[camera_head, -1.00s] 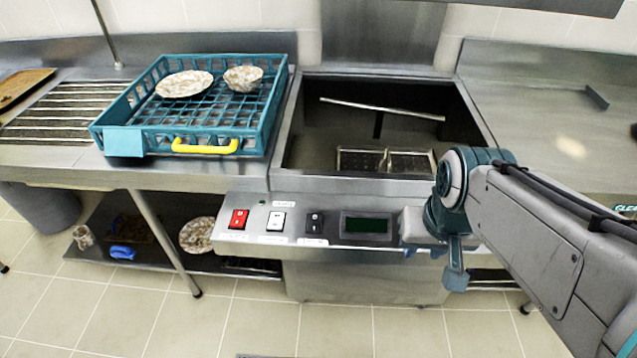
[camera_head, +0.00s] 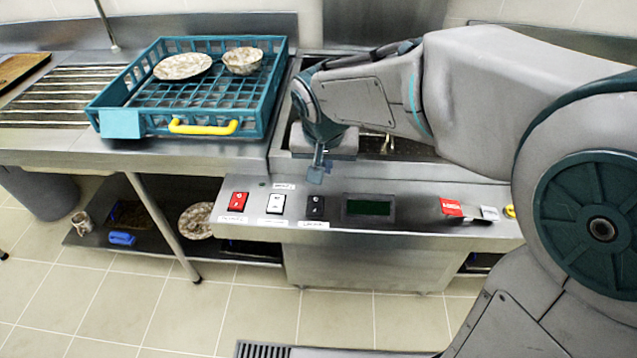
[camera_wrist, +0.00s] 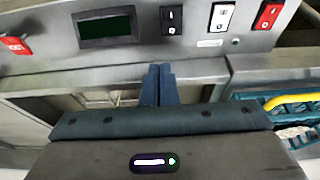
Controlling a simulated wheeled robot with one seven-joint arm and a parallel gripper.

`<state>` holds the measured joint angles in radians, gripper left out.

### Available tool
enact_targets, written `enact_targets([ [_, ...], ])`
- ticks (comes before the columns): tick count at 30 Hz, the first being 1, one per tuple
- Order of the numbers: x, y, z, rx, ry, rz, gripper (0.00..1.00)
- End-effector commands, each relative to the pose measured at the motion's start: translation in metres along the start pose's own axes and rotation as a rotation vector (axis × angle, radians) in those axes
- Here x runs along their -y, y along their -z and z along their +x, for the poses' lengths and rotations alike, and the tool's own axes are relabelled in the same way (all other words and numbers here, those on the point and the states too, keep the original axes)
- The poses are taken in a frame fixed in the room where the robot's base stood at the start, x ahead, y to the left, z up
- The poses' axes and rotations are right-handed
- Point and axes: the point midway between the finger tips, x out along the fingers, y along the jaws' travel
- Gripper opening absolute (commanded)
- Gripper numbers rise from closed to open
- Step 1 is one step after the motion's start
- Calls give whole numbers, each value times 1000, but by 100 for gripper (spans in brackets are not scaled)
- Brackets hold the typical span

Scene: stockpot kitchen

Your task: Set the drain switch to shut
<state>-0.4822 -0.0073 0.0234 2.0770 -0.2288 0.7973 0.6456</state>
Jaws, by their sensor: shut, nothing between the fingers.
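The control panel (camera_head: 400,212) carries a row of three rocker switches: a red one (camera_head: 238,201), a white one (camera_head: 275,204) and a black one (camera_head: 315,206). The wrist view shows the black (camera_wrist: 171,20), white (camera_wrist: 220,17) and red (camera_wrist: 268,15) switches. Their labels are too small to read, so I cannot tell which is the drain switch or which way each is set. My gripper (camera_head: 317,172) is shut and empty, pointing down near the black switch. In the wrist view its blue fingertips (camera_wrist: 160,70) are close to that switch, apparently not touching it.
A dark display (camera_head: 369,207) and a red label (camera_head: 451,207) are to the right on the panel. A teal rack (camera_head: 190,128) with a plate (camera_head: 183,66) and bowl (camera_head: 242,61) stands at left. My arm covers much of the sink.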

Motion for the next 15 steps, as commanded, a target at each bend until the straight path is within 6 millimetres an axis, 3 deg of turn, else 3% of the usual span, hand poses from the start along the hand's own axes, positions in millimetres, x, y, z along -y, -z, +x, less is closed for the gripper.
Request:
enact_targets([
  [4, 17, 4, 5, -9, 6, -2, 0],
  [15, 19, 5, 6, -10, 6, 0, 0],
])
